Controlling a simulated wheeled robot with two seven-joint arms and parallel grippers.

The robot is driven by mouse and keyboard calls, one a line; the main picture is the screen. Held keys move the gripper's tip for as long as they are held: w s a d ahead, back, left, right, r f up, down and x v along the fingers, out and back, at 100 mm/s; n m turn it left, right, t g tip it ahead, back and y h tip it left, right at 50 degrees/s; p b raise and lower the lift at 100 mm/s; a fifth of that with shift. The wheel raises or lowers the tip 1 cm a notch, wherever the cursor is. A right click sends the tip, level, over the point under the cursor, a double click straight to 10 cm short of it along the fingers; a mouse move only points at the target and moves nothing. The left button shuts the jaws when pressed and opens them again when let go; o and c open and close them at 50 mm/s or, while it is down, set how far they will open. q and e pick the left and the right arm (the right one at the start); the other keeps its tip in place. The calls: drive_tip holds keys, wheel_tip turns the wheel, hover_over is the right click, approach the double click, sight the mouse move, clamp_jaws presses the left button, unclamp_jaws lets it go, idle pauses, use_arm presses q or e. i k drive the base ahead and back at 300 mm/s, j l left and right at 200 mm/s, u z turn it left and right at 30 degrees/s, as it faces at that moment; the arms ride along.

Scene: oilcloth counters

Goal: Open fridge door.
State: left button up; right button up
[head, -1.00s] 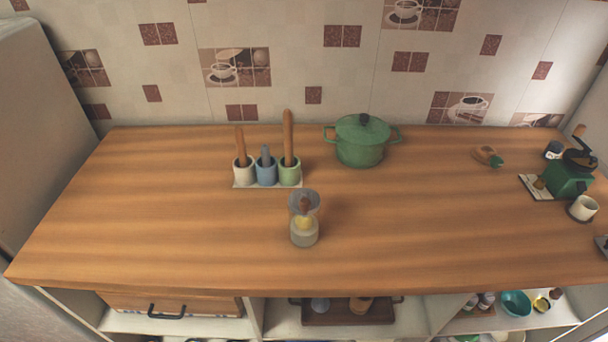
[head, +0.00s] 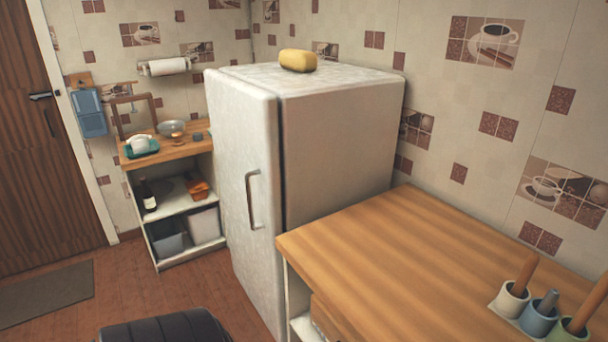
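The white fridge (head: 335,140) stands in the middle of the head view, between a small shelf unit and the wooden counter. Its door (head: 242,170) faces left and front and looks shut, with a dark seam along its right edge. A grey vertical bar handle (head: 253,199) is on the door near that edge. The lower right of the fridge is hidden behind the counter. Neither of my grippers is in view.
The wooden counter (head: 420,260) fills the lower right, its corner close to the fridge door. A black rounded object (head: 165,330) is at the bottom edge. A yellow item (head: 298,60) lies on the fridge. Open floor (head: 130,275) lies left of the fridge.

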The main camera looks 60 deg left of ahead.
sight(244, 119)
drive_tip(key=u, duration=2.25)
